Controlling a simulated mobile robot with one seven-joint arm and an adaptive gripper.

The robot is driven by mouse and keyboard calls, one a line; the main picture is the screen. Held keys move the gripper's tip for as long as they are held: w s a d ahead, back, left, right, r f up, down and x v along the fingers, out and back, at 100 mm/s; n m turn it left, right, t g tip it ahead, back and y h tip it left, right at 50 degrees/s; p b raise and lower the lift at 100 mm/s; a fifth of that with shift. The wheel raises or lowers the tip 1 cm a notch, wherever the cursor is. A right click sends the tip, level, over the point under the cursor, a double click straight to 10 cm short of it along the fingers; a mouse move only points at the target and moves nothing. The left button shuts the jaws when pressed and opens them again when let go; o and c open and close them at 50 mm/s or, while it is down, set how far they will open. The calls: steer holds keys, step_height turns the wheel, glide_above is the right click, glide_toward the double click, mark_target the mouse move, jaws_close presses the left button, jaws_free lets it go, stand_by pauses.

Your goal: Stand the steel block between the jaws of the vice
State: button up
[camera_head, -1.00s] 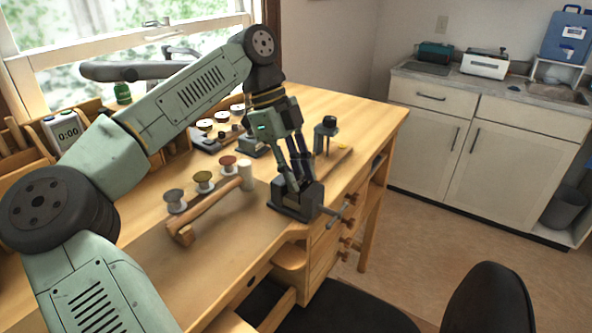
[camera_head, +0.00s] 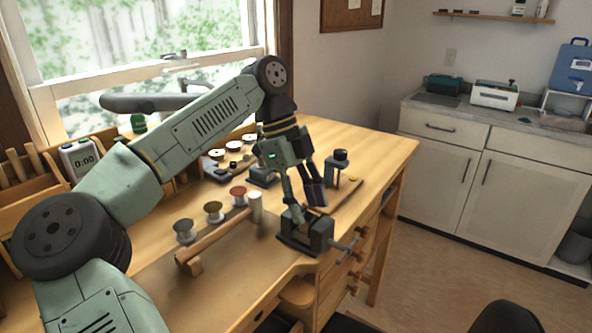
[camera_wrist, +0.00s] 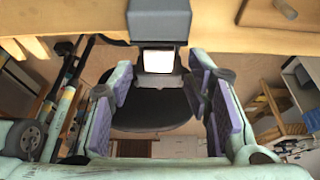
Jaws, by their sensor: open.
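The dark grey vice (camera_head: 306,234) sits at the front edge of the wooden bench; its body also shows at the top of the wrist view (camera_wrist: 160,24). A pale, bright square face, which looks like the steel block (camera_wrist: 157,61), shows between the grey jaw parts in the wrist view. I cannot make out the block in the head view. My gripper (camera_head: 308,206) is just above the vice, pointing down. In the wrist view its purple-padded fingers (camera_wrist: 160,72) are spread wide, one on each side of the block, with gaps between.
A dark stand (camera_head: 340,168) is behind and right of the vice. The vice handle (camera_head: 346,251) sticks out past the bench edge. A dark chair (camera_head: 505,318) is in front.

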steer(key=v, duration=1.1)
steer(key=shift+r, duration=0.45)
